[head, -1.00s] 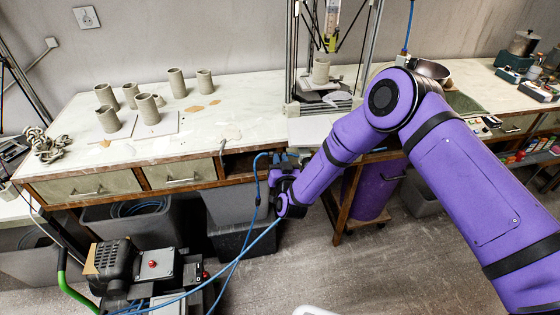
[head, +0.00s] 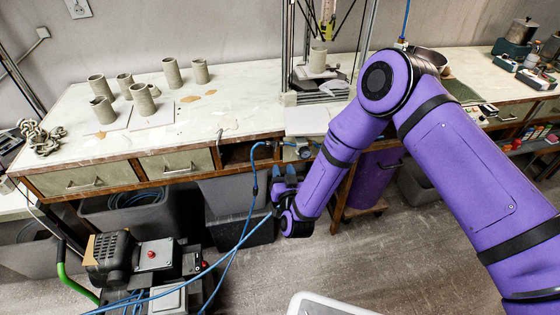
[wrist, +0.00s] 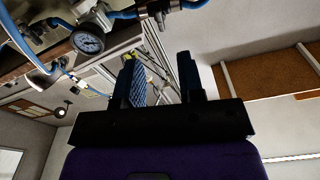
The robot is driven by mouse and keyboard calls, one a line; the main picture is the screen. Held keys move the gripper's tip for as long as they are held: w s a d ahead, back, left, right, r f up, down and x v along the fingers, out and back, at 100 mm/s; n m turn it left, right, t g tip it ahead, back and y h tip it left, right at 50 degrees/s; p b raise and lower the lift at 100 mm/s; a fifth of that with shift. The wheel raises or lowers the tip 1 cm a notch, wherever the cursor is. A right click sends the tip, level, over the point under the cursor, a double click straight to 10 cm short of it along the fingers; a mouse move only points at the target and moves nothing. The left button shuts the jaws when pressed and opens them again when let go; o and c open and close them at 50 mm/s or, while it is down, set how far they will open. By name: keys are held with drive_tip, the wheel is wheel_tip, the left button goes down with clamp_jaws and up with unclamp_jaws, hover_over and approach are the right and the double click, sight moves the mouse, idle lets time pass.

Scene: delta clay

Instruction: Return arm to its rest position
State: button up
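My purple arm reaches in from the right in the head view and bends down at the elbow. My gripper (head: 284,174) is in front of the workbench (head: 250,112), near its front edge and below the top. In the wrist view, my gripper (wrist: 161,80) shows two dark fingers standing apart with nothing between them. The view past the fingers shows a metal frame and a wall, tilted.
Several grey clay cylinders (head: 172,73) stand on the bench at the left. A pressure gauge (wrist: 88,41) and blue hoses are close to my gripper. A compressor (head: 112,255) stands on the floor at the lower left. A purple bin (head: 376,180) is under the bench.

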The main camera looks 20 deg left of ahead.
drive_tip(key=shift+v, duration=0.8)
drive_tip(key=w+d+r+n+g, duration=0.1)
drive_tip(key=w+d+r, duration=0.25)
drive_tip(key=r, duration=0.35)
drive_tip(key=w+d+r+g, duration=0.1)
drive_tip(key=w+d+r, duration=0.1)
drive_tip(key=w+r, duration=0.3)
drive_tip(key=w+d+r+n+g, duration=0.1)
drive_tip(key=w+d+r, duration=0.1)
drive_tip(key=r, duration=0.6)
drive_tip(key=s+d+r+m+g+h, duration=0.15)
drive_tip(key=d+r+h, duration=0.25)
drive_tip(key=d+r, duration=1.05)
drive_tip(key=s+d+r+m+g+h, duration=0.1)
drive_tip(key=s+d+r+g+h, duration=0.1)
drive_tip(key=s+d+r, duration=0.4)
drive_tip(key=s+d+r+m+g+h, duration=0.1)
drive_tip(key=s+d+r+h, duration=0.15)
drive_tip(key=s+d, duration=0.6)
drive_tip(key=s+d+m+g, duration=0.1)
drive_tip(key=s+d, duration=0.5)
drive_tip(key=s, duration=0.3)
drive_tip(key=s+d+r+m+g+h, duration=0.1)
drive_tip(key=s+d+g, duration=0.1)
drive_tip(key=s+d, duration=0.4)
drive_tip(key=s, duration=0.3)
drive_tip(key=shift+s+r, duration=0.15)
drive_tip(key=shift+s, duration=0.2)
